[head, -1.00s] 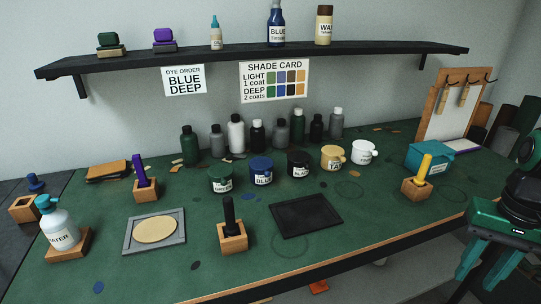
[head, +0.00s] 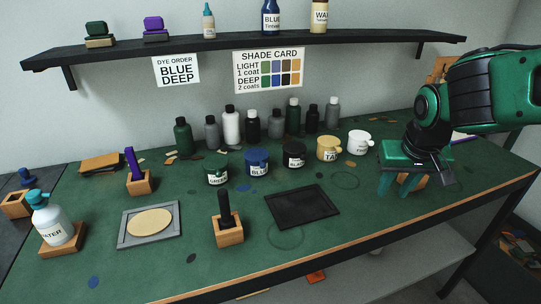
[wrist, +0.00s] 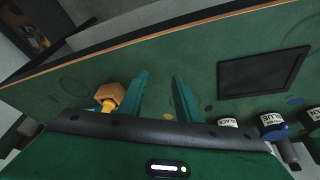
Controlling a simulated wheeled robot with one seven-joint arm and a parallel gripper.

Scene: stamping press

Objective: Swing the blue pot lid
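The blue pot (head: 257,168) stands on the green table in a row of labelled pots, between the green pot and the black pot. Its blue lid (head: 257,154) appears to be on top. The blue pot also shows at the right edge of the wrist view (wrist: 273,127). My gripper (head: 396,190) is open and empty, fingers pointing down, over the right part of the table. It is well to the right of the blue pot. In the wrist view its two teal fingers (wrist: 160,82) are spread apart with nothing between them.
The green pot (head: 217,175), black pot (head: 294,157), tan pot (head: 328,148) and white pot (head: 359,143) flank the blue one. A block with a yellow tool (wrist: 108,96) sits near my fingers. A dark tray (head: 302,206) lies in front; several bottles stand behind.

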